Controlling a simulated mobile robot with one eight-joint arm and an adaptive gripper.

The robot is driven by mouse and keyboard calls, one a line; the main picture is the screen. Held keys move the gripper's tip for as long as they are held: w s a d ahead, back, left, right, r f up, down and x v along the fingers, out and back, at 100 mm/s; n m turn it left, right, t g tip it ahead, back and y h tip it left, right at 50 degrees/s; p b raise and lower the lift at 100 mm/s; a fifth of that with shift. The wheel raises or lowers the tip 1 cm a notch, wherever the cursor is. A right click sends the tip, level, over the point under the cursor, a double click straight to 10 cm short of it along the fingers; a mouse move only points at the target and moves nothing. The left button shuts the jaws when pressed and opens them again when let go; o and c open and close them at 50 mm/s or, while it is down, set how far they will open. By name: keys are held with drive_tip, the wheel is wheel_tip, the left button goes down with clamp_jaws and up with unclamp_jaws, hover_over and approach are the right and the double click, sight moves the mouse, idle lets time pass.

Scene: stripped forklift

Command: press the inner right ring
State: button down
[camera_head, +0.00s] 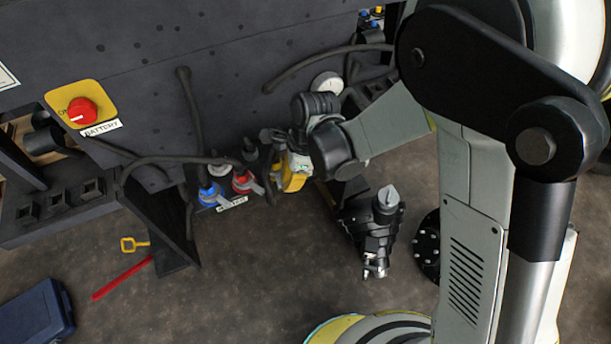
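Collared connectors stand in a row low on the dark forklift panel. One has a blue ring (208,193) and one a red ring (242,181). A yellow part (293,178) shows to their right, beside my wrist. I cannot tell which ring is the inner right one. My arm reaches left across the panel. My gripper (274,148) seems to be the dark end beyond the wrist, near the row and right of the red ring. It is small and partly hidden, so neither its opening nor any contact is clear.
Black hoses hang over the panel around the connectors. A red battery knob (82,111) on a yellow plate is at upper left. A dark fitting (373,232) with metal ends is right of the row. A red bar (122,278) and a blue case (36,314) lie on the floor.

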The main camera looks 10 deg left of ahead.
drive_tip(key=shift+s+a, duration=0.25)
drive_tip(key=shift+a, duration=0.1)
drive_tip(key=shift+w, duration=0.8)
